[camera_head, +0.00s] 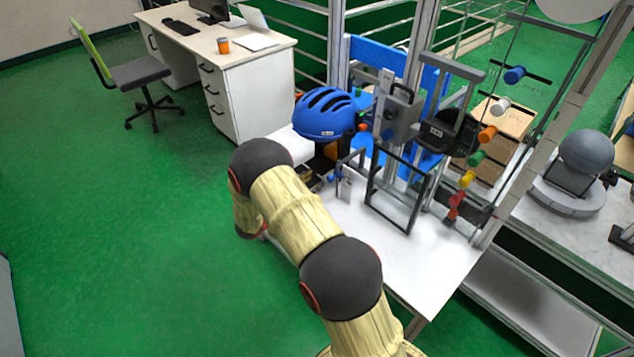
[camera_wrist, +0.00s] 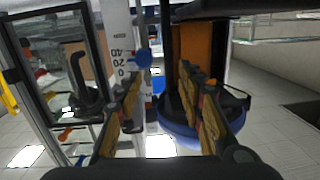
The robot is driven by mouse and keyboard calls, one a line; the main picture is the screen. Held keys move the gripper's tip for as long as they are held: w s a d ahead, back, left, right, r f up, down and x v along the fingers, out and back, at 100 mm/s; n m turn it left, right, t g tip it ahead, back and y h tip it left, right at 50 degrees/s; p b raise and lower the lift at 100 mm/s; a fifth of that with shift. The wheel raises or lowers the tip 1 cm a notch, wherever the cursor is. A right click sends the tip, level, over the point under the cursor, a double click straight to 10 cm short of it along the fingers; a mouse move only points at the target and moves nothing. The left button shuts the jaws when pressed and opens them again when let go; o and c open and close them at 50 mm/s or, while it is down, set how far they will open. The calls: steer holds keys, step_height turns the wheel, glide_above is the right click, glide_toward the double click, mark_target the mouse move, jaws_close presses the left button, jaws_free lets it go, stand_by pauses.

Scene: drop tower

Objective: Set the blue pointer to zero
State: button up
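The blue pointer (camera_wrist: 143,58) is a small round blue knob beside a white scale strip (camera_wrist: 116,35) marked 40, 20 and 0 in the wrist view. It appears level with the stretch between 40 and 20, above the 0. In the head view, a small blue knob (camera_head: 331,178) shows beside the white strip (camera_head: 346,188) on the white table. My gripper (camera_wrist: 162,108) is open, with its two fingers apart and nothing held between them. The pointer shows beyond and above the gap, apparently apart from the fingers. The gripper is mostly hidden in the head view.
A blue helmet (camera_head: 325,113) hangs close above my wrist; its blue rim (camera_wrist: 185,140) shows behind the right finger. A black frame (camera_head: 398,190) stands right of the scale on the white table (camera_head: 440,262). Coloured knobs (camera_head: 488,134) line the tower at right.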

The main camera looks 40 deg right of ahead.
mark_target(329, 179)
steer(key=shift+g+h, duration=0.4)
steer(key=shift+g, duration=0.2)
steer(key=shift+s+d+f+b, duration=0.25)
steer(key=shift+d+b, duration=0.15)
steer(key=shift+d, duration=0.85)
steer(key=shift+s+d+f+b, duration=0.2)
steer(key=shift+d+f+b, duration=0.15)
steer(key=shift+d, duration=0.9)
steer(key=shift+s+d+f+b, duration=0.2)
steer(key=shift+d+b, duration=0.2)
steer(key=shift+d, duration=0.85)
steer(key=shift+c, duration=0.2)
jaws_close()
